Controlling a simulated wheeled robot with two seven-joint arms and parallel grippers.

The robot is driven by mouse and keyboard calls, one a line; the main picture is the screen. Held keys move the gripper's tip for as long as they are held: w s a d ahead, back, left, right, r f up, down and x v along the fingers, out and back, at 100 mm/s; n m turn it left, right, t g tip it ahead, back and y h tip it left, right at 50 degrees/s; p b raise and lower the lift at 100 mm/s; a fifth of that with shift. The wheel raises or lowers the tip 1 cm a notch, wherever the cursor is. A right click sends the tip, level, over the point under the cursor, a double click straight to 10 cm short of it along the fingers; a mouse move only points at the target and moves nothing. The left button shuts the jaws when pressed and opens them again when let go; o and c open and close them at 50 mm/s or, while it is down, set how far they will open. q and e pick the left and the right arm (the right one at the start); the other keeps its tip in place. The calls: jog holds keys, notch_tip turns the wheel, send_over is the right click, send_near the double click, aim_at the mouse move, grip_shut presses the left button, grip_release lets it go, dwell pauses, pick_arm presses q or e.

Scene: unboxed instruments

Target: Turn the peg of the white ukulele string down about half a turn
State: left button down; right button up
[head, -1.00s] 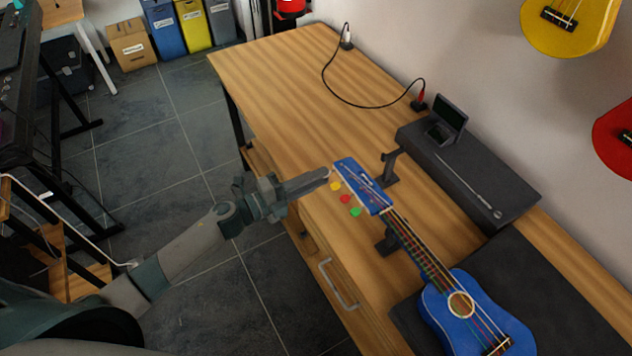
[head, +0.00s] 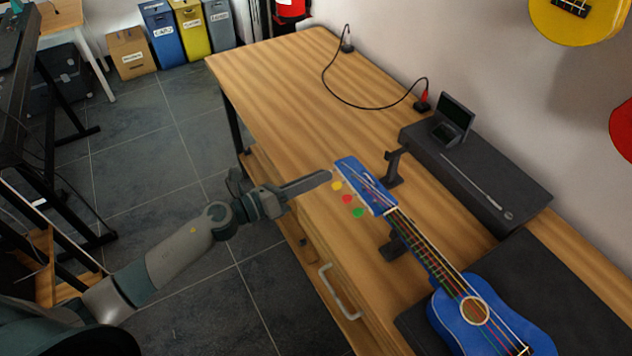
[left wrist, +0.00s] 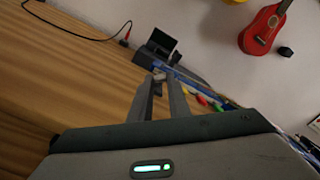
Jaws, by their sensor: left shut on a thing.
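The blue ukulele (head: 475,290) lies on the bench with its blue headstock (head: 360,180) toward the bench's left edge. Yellow (head: 337,186), red (head: 347,199) and green (head: 358,212) pegs stick out along the near side of the headstock. My left gripper (head: 328,175) is at the headstock's far corner, beside the yellow peg. It is shut on the white peg, which the fingertips hide. In the left wrist view the fingers (left wrist: 158,78) converge at the headstock, with the yellow peg (left wrist: 203,100) to their right.
Black stands (head: 393,168) are beside the neck and headstock. A dark raised shelf (head: 480,185) along the wall holds a small black device (head: 453,118) and a thin metal rod (head: 475,183). A black cable (head: 370,104) lies at the back. The bench's far left is clear.

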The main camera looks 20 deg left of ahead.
pick_arm(q)
jog(key=m+b, duration=0.1)
jog(key=m, duration=0.2)
jog(key=shift+f+m+b, duration=0.15)
jog(key=shift+m+b, duration=0.2)
jog(key=shift+m, duration=0.45)
jog(key=shift+m+b, duration=0.7)
jog(key=shift+m, duration=0.7)
pick_arm(e)
jog(key=shift+t, duration=0.4)
jog(key=shift+w+a+r, duration=0.2)
jog(key=shift+w, duration=0.65)
jog(key=shift+w+a+r, duration=0.15)
jog(key=shift+w+a, duration=0.05)
jog(key=shift+w, duration=0.65)
jog(key=shift+w+a+r, duration=0.2)
jog(key=shift+w, duration=0.65)
pick_arm(q)
jog(key=c, duration=1.9)
grip_release()
jog(key=shift+c, duration=0.2)
jog(key=shift+a, duration=0.1)
pick_arm(e)
jog(key=shift+s+f, duration=0.1)
